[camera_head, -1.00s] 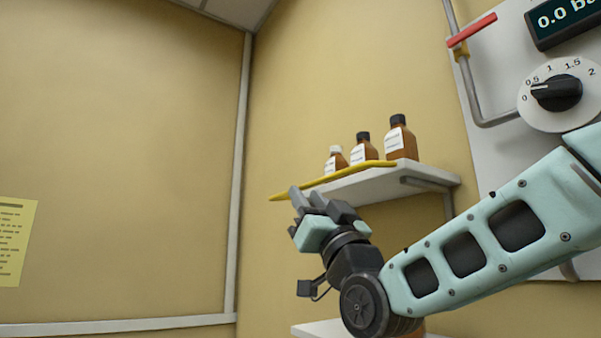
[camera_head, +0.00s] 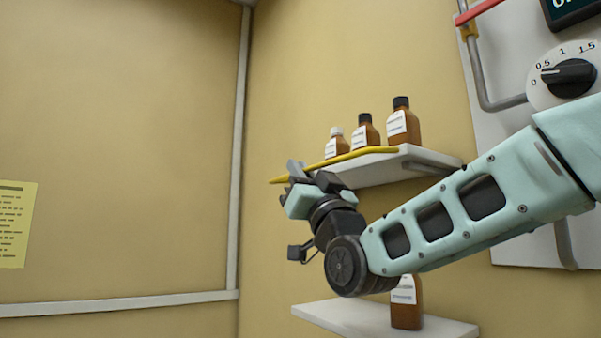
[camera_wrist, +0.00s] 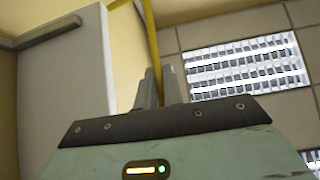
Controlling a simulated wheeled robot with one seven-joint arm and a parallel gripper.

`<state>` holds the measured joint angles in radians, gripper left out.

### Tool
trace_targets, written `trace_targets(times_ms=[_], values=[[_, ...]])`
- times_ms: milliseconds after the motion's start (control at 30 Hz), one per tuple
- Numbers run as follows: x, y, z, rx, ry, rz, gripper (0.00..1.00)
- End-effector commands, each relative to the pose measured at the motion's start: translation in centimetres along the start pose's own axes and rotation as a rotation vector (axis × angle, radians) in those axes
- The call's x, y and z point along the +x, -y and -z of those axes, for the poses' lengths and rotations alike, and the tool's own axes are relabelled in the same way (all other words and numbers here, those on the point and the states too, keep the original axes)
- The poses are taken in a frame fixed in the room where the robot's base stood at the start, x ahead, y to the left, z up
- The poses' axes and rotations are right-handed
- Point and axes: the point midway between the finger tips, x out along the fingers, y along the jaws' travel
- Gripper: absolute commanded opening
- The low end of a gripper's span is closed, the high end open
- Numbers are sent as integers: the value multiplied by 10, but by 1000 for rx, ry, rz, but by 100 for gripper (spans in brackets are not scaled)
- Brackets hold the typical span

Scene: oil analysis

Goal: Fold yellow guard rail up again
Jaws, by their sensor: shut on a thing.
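The yellow guard rail (camera_head: 352,155) is a thin bar along the front edge of the upper white shelf (camera_head: 410,160). Its left end sticks out past the shelf. My gripper (camera_head: 296,172) is at that left part, with its fingers shut on the rail. In the wrist view the rail (camera_wrist: 152,40) runs down from the top edge to between the two fingers of my gripper (camera_wrist: 160,85). The shelf's pale surface (camera_wrist: 70,85) fills the left of that view.
Several brown bottles stand in view: a small white-capped one (camera_head: 336,146), two black-capped ones (camera_head: 365,135) beside it on the upper shelf, and one (camera_head: 407,312) on the lower shelf (camera_head: 345,316) beneath my arm. A panel with a dial (camera_head: 568,77) is at right.

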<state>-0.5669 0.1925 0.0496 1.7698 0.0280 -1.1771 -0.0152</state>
Motion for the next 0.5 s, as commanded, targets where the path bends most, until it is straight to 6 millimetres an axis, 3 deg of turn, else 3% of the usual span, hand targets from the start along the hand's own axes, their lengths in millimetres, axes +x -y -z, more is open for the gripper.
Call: trace_targets(times_ms=[500], values=[[8,2,9,187,-4,-181,0]])
